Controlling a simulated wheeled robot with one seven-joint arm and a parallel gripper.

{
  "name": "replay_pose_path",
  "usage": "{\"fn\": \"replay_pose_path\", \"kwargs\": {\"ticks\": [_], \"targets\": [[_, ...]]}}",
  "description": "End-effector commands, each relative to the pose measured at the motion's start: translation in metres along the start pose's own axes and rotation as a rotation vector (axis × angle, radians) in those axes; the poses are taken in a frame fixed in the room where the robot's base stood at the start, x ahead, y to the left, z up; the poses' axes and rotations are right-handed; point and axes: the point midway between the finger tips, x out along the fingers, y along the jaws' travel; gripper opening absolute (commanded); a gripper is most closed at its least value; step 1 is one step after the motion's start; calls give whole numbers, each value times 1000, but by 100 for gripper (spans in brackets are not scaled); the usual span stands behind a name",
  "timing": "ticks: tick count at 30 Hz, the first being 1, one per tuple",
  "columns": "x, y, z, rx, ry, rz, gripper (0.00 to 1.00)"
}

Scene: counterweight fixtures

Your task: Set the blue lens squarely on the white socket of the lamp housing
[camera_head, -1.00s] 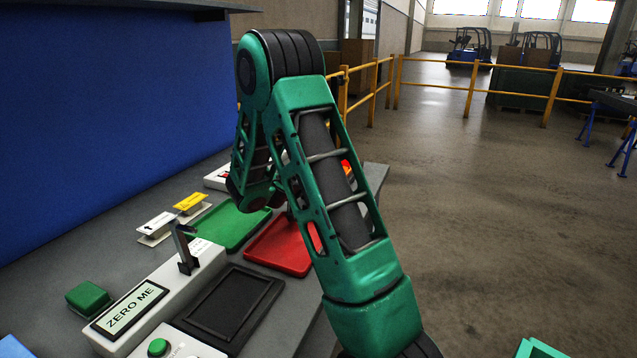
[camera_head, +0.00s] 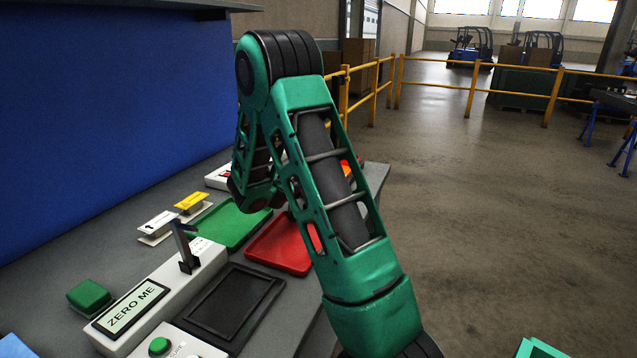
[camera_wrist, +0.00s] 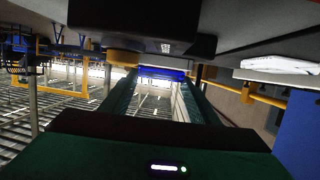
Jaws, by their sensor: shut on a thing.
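In the wrist view my gripper (camera_wrist: 160,82) has its two green fingers closed on the blue lens (camera_wrist: 162,73), which shows as a thin bright blue strip between the fingertips. A black body (camera_wrist: 140,36) with an amber round part (camera_wrist: 122,58) is close beyond the fingers at the top of this view; it may be the lamp housing, but I cannot tell for sure. The white socket cannot be made out. In the head view my arm hides the gripper and the lens. A small orange-red patch (camera_head: 347,167) shows behind my arm.
The grey bench holds a green tray (camera_head: 232,228), a red tray (camera_head: 282,247), a black tray (camera_head: 236,303), a white "ZERO ME" unit (camera_head: 131,308) and a green block (camera_head: 88,296). A blue panel (camera_head: 110,120) stands behind. Yellow railings (camera_head: 470,92) cross the open floor.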

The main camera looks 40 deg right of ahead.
Motion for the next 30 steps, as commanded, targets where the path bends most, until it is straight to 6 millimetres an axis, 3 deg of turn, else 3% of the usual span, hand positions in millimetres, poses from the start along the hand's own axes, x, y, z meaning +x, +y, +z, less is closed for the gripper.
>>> {"fn": "replay_pose_path", "kwargs": {"ticks": [11,12,15,25,30], "targets": [[0,0,0,0,0,0,33],[0,0,0,0,0,0,60],[0,0,0,0,0,0,77],[-3,0,1,0,-1,-1,77],[-23,-2,0,-1,0,-4,77]]}}
